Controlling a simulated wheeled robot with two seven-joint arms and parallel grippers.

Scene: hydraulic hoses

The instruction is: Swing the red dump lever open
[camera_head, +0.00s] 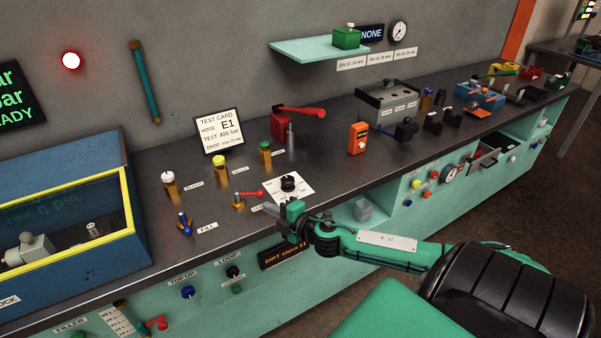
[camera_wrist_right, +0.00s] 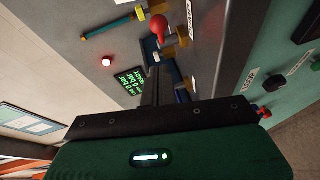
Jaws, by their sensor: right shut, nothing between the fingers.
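The red dump lever (camera_head: 249,193) sits on a small brass valve at the front of the bench, beside a partly covered label. Its red handle points right, toward the white dial plate. My right gripper (camera_head: 276,213) is shut and empty, just in front of and to the right of the lever, apart from it as far as I can see. In the right wrist view, a red knob (camera_wrist_right: 158,27) shows beyond the shut fingers (camera_wrist_right: 155,88); it appears to be the lever's end. My left gripper is not in view.
A dial with a black knob (camera_head: 288,183) stands right behind my gripper. A blue-handled fill valve (camera_head: 185,225) is to the left. Brass valves with white (camera_head: 168,182) and yellow (camera_head: 220,170) caps stand behind. A blue box (camera_head: 75,200) fills the left end.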

